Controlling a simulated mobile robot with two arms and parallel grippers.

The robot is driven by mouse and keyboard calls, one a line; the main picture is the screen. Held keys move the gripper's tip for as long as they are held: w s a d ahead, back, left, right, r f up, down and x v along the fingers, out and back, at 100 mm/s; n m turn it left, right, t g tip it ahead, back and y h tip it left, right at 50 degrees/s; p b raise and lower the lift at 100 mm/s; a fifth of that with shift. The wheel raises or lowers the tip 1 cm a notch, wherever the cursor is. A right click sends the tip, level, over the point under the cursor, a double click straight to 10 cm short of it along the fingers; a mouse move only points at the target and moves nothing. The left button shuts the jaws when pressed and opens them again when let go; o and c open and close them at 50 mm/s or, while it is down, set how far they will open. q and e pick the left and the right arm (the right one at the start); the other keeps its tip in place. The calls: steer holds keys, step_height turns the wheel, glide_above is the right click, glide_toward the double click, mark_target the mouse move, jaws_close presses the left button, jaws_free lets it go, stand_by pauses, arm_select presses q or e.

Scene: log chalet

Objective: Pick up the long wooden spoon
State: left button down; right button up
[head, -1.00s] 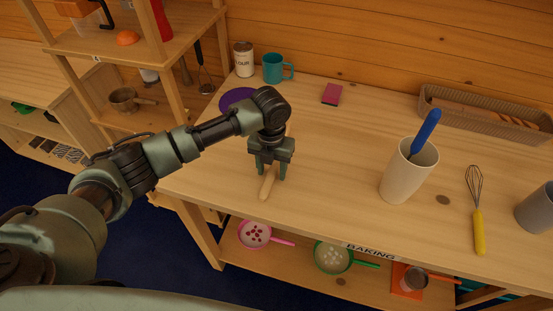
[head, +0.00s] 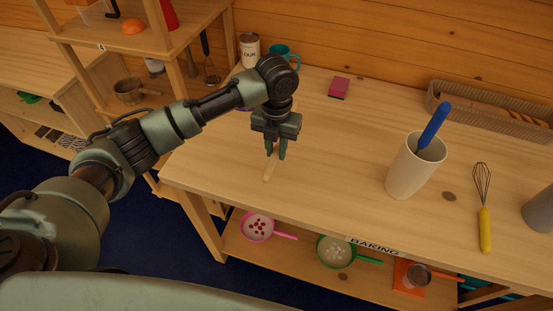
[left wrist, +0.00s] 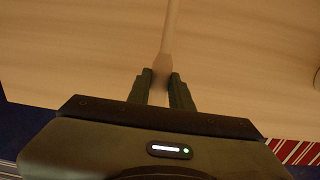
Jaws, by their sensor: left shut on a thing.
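The long wooden spoon is pale wood; a short end of it (head: 269,170) shows below my left gripper in the head view. The rest is hidden by the gripper and arm. My left gripper (head: 275,155) points down over the left part of the table and is shut on the spoon. In the left wrist view the spoon's thin shaft (left wrist: 170,35) runs up from between the two fingers (left wrist: 161,76). I cannot tell how far the spoon is above the tabletop. My right gripper is not in view.
On the wooden table (head: 330,150) stand a cream cup (head: 405,175) with a blue-handled tool (head: 433,125), a yellow-handled whisk (head: 485,225), a teal mug (head: 284,54), a flour can (head: 250,50) and a pink box (head: 339,87). A wicker basket (head: 450,115) lies behind. The table's middle is clear.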

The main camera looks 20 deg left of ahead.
arm_select(q)
step_height(320, 180, up, 15)
steer(key=b, duration=0.1)
steer(key=shift+f, duration=0.15)
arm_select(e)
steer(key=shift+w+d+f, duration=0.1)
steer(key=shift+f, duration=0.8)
